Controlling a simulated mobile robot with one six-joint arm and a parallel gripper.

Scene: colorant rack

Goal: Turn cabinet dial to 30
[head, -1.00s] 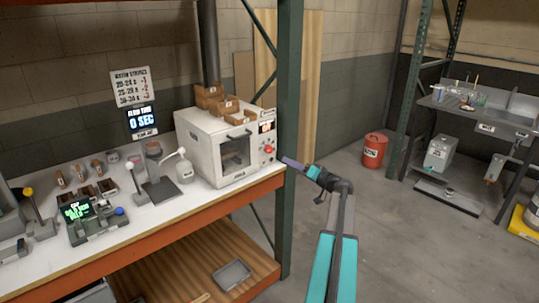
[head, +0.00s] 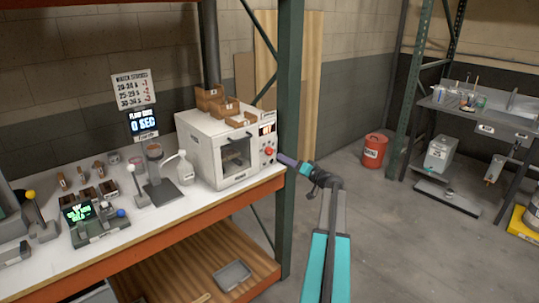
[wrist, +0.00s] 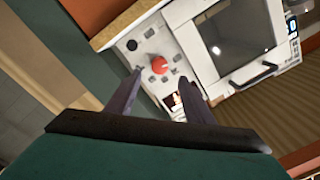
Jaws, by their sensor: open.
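The white cabinet (head: 222,148) stands at the right end of the bench, with a dark window in its door. My gripper (head: 283,158) is just right of the panel, pointing at the dial. In the wrist view the red dial (wrist: 159,65) shows between and beyond the open fingers of my gripper (wrist: 172,78). The fingers look apart from the dial. The dial's setting is too small to tell.
A green upright post (head: 288,130) stands close beside the cabinet and my arm. Wooden boxes (head: 210,97) sit on the cabinet.

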